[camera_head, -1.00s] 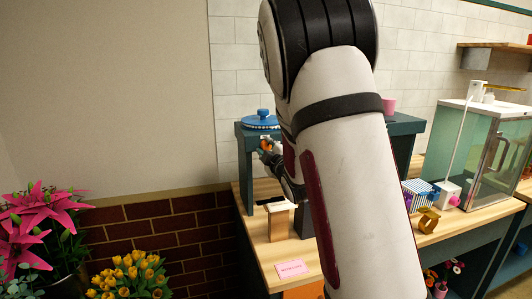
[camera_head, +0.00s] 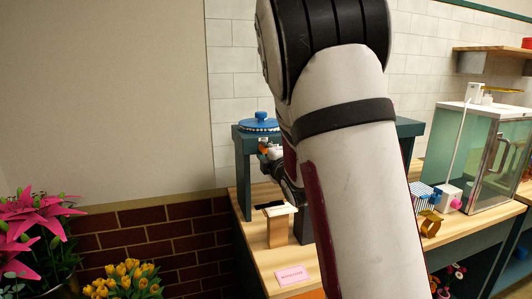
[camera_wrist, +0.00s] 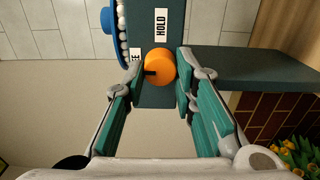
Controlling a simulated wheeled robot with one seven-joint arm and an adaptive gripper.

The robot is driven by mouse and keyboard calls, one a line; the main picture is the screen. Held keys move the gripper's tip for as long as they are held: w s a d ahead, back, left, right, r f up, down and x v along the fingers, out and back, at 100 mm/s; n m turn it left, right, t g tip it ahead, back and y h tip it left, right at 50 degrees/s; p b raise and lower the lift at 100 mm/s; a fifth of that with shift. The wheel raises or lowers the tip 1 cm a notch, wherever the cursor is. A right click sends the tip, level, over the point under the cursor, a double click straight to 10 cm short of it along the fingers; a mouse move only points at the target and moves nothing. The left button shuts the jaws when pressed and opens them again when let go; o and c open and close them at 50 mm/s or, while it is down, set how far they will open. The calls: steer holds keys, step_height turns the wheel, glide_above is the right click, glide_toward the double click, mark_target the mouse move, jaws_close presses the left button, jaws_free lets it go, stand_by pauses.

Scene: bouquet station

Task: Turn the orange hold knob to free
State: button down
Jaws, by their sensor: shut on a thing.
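The orange knob (camera_wrist: 160,67) sits on a dark teal panel (camera_wrist: 168,99) and sits between my fingertips in the wrist view. A black mark on the knob points left and slightly down. A white HOLD label (camera_wrist: 161,24) is above the knob. A second label (camera_wrist: 136,54) at upper left is mostly covered by my finger; only its last letter shows. My gripper (camera_wrist: 160,66) is shut on the knob, one teal finger on each side. In the head view, a bit of the orange knob (camera_head: 262,149) shows beside my gripper, under the blue lid (camera_head: 259,122).
A wooden block stand (camera_head: 277,228) and a pink card (camera_head: 292,275) are on the wooden bench below. My arm hides the bench's middle. A glass tank (camera_head: 485,160) and a striped box (camera_head: 423,196) stand at right. Flowers (camera_head: 125,278) are at lower left.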

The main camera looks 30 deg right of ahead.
steer(key=shift+a+f, duration=0.1)
steer(key=c, duration=1.3)
jaws_free()
steer(key=shift+s, duration=0.1)
steer(key=v, duration=0.7)
steer(key=shift+s, duration=0.2)
steer(key=shift+a, duration=0.1)
